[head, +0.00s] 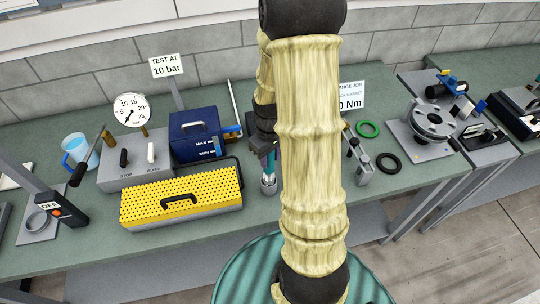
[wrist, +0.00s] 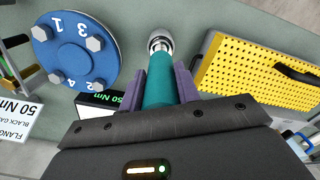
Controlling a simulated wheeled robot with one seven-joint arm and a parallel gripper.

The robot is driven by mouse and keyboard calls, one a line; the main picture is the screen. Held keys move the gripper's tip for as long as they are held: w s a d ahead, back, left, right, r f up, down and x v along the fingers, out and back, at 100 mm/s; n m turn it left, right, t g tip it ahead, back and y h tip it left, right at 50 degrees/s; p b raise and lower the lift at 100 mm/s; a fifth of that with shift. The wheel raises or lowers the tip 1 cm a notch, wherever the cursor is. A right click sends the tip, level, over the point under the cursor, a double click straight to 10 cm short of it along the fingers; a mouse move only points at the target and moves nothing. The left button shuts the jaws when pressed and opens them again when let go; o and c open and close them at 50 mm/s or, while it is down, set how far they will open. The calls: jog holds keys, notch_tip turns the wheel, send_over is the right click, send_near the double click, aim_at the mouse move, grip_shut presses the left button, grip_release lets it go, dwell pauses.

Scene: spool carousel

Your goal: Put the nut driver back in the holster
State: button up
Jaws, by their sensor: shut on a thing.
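The nut driver has a teal handle (wrist: 160,86) and a shiny metal socket end (wrist: 158,42). My gripper (wrist: 161,80) is shut on the handle, with a purple-grey finger on each side. In the head view my gripper (head: 264,146) points down just left of my arm, and the metal end (head: 269,184) is low over the green bench. I cannot tell whether that end touches the bench. I cannot make out the holster in either view; my arm hides part of the bench.
A yellow perforated box (head: 182,197) stands close left of the tool, with a blue tank (head: 195,134) behind it. A blue flange with bolts (wrist: 74,52) and a 50 Nm display (wrist: 100,104) are on the other side. Green (head: 368,129) and black (head: 388,163) rings lie farther right.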

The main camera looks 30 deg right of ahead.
aim_at(270, 164)
jog(key=shift+f+b, duration=1.15)
jog(key=shift+f, duration=0.45)
jog(key=o, duration=1.2)
notch_tip(270, 164, up, 17)
jog(key=shift+w+r+b, duration=0.1)
jog(key=shift+r+b, duration=0.1)
jog(key=shift+b, duration=0.65)
